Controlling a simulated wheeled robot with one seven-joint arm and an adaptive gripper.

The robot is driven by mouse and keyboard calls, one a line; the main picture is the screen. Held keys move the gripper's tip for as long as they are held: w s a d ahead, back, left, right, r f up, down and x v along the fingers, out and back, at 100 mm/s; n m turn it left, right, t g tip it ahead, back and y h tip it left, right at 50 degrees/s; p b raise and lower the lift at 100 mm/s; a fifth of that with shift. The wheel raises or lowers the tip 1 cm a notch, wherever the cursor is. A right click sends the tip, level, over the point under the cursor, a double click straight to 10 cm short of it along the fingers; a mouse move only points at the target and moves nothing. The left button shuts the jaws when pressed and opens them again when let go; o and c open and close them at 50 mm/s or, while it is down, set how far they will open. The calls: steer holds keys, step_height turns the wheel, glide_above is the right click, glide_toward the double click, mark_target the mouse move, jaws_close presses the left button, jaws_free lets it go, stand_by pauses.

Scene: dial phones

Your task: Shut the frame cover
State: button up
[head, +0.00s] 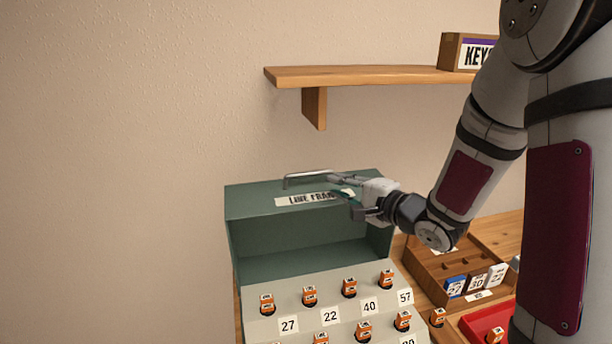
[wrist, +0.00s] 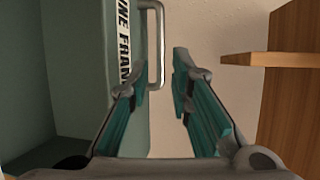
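The green frame cover (head: 250,205) stands raised at the back of the line frame (head: 262,285), with its hollow inside facing forward. Its upper front bears a label, partly hidden by my gripper, and a grey bar handle (head: 300,178). My gripper (head: 340,186) is at the right end of the handle, fingers pointing left. In the wrist view my gripper (wrist: 160,72) is open, and the handle (wrist: 160,45) shows at the gap between the fingertips, nearer the left finger. I cannot tell whether a finger touches it. The cover (wrist: 85,60) fills the left of that view.
Several orange plugs sit on the sloping numbered panel (head: 330,310) below the cover. A wooden shelf (head: 360,75) with a key box (head: 455,50) is on the wall above. A wooden tray (head: 430,272) and a red tray (head: 475,322) lie to the right.

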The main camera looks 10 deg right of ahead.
mark_target(309, 175)
steer(key=x, duration=1.2)
steer(key=shift+w+a, duration=0.1)
steer(key=shift+w, duration=0.2)
jaws_close()
